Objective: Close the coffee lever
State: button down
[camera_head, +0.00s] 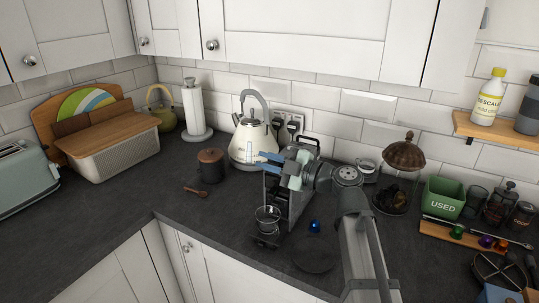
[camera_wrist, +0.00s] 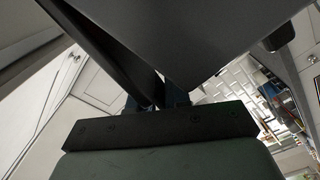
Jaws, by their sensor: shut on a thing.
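The coffee machine (camera_head: 296,207) is a slim dark and grey unit on the worktop, partly hidden by my arm. A clear glass cup (camera_head: 267,218) stands at its front, below the spout area. My gripper (camera_head: 262,161), with blue fingers, is at the top of the machine and points left, in front of the kettle. In the wrist view, the gripper (camera_wrist: 155,98) has its fingers around a dark part that seems to be the coffee lever (camera_wrist: 149,82). The exact contact and the lever's angle are hard to make out.
A cream kettle (camera_head: 250,143) stands close behind my gripper. A brown lidded pot (camera_head: 211,165) and a wooden spoon (camera_head: 196,191) lie to the left. A blue capsule (camera_head: 314,226) is right of the cup. A green bin (camera_head: 443,198) stands at the right.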

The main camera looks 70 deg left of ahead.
jog(key=shift+f, duration=0.35)
jog(key=c, duration=1.2)
grip_release()
jog(key=shift+a, duration=0.1)
jog(key=shift+c, duration=0.2)
jog(key=shift+w, duration=0.1)
jog(key=v, duration=1.3)
jog(key=shift+w+d, duration=0.2)
jog(key=shift+d, duration=0.15)
jog(key=shift+o, duration=0.2)
jog(key=shift+r, duration=0.1)
